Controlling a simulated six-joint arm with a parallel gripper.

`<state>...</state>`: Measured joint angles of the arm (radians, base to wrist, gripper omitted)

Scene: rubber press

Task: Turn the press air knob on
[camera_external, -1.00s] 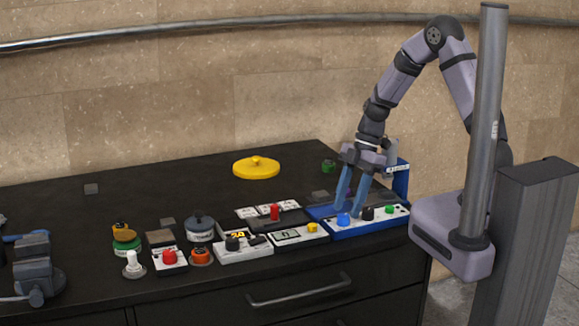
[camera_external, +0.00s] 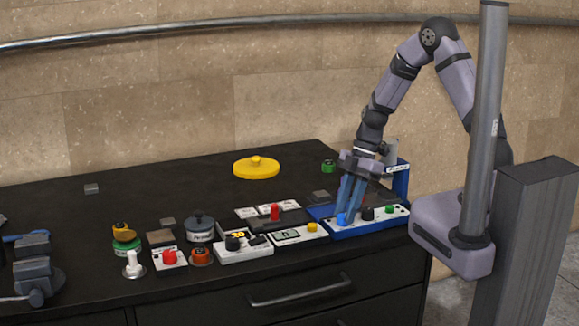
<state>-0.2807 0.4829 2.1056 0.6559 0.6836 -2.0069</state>
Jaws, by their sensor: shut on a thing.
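The press panel (camera_external: 381,222) is a white strip on a blue base at the right end of the bench. It carries a blue knob (camera_external: 341,220), a black knob (camera_external: 367,214) and a green knob (camera_external: 389,209). No readable label shows which one is the air knob. My gripper (camera_external: 345,212) points down with its blue fingers close together, shut on the blue knob at the panel's left end. The fingers partly hide the knob, and its turned position is too small to tell.
A blue press frame (camera_external: 401,180) stands behind the panel on the right. Left of it are a white box with a yellow button (camera_external: 312,227), a red lever (camera_external: 275,211) and a box with a black knob (camera_external: 232,243). A yellow disc (camera_external: 256,168) lies farther back, with clear bench around it.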

